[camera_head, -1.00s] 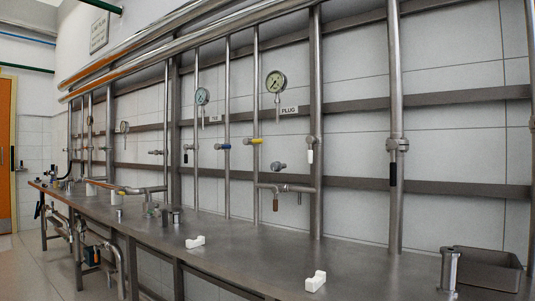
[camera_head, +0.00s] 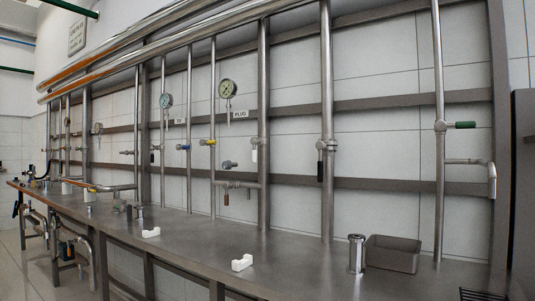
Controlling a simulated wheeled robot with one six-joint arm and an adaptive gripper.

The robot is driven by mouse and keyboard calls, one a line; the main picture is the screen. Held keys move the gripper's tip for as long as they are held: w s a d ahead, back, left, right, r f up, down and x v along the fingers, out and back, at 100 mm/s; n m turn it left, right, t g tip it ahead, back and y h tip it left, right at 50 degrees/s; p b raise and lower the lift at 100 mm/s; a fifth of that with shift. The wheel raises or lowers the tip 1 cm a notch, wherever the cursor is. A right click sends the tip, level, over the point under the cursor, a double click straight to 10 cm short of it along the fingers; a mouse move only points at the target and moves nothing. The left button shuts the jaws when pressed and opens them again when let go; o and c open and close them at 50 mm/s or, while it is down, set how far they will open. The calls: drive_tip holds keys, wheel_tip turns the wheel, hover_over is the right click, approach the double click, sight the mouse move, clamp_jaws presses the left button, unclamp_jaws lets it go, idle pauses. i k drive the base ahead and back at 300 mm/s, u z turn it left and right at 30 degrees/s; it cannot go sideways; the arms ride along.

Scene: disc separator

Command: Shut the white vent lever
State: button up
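The white lever (camera_head: 254,153) hangs straight down from a small valve on a thick vertical steel pipe (camera_head: 263,110), right of the middle gauge. It is small here, and its exact valve position is hard to read. My gripper is not in view.
Other levers are nearby: yellow (camera_head: 207,142), blue (camera_head: 183,147), black (camera_head: 320,171) and green (camera_head: 465,125). A long steel bench (camera_head: 200,238) runs below the pipes. It bears white blocks (camera_head: 242,263), a steel cylinder (camera_head: 356,254) and a grey bin (camera_head: 393,253). A dark cabinet edge stands at right.

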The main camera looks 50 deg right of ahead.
sight(254, 142)
drive_tip(key=z, duration=1.15)
